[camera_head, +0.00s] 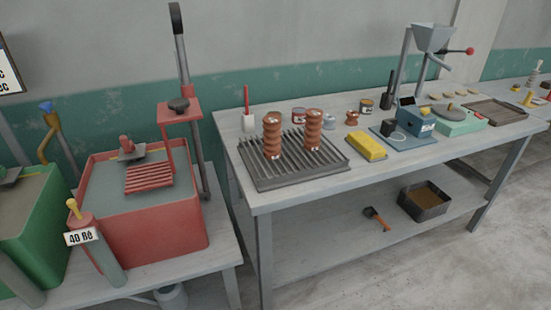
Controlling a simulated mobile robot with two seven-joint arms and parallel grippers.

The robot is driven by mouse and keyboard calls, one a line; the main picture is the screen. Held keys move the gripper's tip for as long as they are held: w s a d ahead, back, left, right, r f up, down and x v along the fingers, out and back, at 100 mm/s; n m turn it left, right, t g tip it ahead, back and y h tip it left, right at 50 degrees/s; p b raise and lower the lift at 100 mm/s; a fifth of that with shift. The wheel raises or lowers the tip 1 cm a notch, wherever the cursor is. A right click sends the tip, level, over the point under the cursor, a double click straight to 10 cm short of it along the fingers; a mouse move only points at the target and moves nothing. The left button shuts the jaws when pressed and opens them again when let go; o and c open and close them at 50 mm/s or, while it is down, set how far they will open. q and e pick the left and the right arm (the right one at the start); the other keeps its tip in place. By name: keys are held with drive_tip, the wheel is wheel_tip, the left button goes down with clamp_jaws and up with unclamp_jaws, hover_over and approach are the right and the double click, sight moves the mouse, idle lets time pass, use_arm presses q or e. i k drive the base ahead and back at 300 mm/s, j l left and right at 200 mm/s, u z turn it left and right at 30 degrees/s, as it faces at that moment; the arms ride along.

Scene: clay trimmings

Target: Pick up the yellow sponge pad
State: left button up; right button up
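The yellow sponge pad (367,146) lies flat on the grey workbench top (254,191). It sits to the right of the dark ribbed rack and just left of a blue mat, near the middle of the bench. Its top and front side show, and nothing covers it. Neither of my grippers is in this view.
The ribbed rack (290,174) holds two brown ridged clay pieces (272,135). Right of the pad is a blue mat (424,144) with a blue device (415,121). A red tank (150,235) stands left. A dark tray (426,201) and a hammer (377,217) lie on the lower shelf.

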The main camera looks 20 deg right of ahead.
sight(360, 140)
drive_tip(key=z, duration=1.3)
drive_tip(key=u, duration=0.4)
drive_tip(key=i+l+u, duration=0.35)
drive_tip(key=l+u, duration=0.3)
drive_tip(key=i+l, duration=0.15)
drive_tip(key=l, duration=0.2)
drive_tip(key=i+l+u, duration=0.1)
drive_tip(key=l, duration=0.2)
drive_tip(key=i+l, duration=0.15)
drive_tip(key=l, duration=0.2)
drive_tip(key=u, duration=0.05)
